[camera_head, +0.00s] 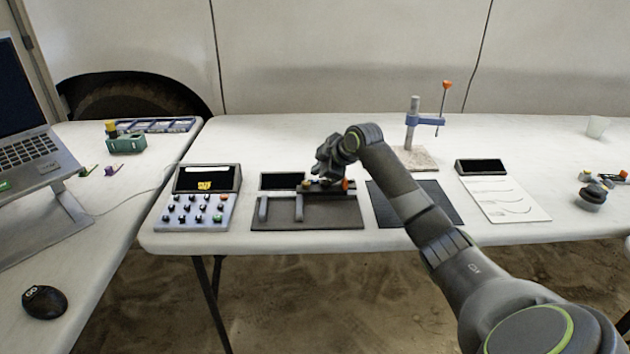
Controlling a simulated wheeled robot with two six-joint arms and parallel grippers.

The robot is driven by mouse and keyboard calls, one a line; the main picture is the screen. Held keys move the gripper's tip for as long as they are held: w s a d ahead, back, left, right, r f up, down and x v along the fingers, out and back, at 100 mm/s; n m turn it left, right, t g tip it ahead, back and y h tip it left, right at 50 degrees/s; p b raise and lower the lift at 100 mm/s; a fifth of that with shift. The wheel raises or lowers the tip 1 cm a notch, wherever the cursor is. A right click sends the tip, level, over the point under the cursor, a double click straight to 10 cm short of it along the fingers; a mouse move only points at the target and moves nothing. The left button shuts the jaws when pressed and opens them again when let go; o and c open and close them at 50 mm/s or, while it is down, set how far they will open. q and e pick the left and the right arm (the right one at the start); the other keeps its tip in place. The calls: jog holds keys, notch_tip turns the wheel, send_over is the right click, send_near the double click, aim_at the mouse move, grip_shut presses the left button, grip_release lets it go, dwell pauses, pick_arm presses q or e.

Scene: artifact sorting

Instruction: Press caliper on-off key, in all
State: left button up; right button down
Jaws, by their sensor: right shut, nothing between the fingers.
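The caliper (325,194) lies on a dark mat (330,217) on the middle table, with two grey jaws pointing toward the front edge and a small dark display (281,181) behind it. My right gripper (321,178) is shut and empty, low over the right part of the caliper. It covers part of the caliper's body; whether it touches the caliper I cannot tell. A small orange part (345,184) shows just right of the gripper. The on-off key cannot be made out clearly. My left gripper is out of view.
A keypad device (197,200) stands left of the mat. A black pad (436,203), a stand with an orange-tipped lever (414,125) and a white panel (512,200) lie to the right. A laptop (30,155) and black mouse (44,302) are on the left table.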

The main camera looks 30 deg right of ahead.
jog(key=shift+f, duration=0.1)
jog(key=shift+f+p, duration=0.15)
jog(key=shift+p, duration=0.15)
jog(key=shift+f, duration=0.2)
jog(key=shift+f, duration=0.35)
dwell(0.7)
jog(key=shift+r+p, duration=0.85)
jog(key=shift+p, duration=0.3)
jog(key=shift+f, duration=0.1)
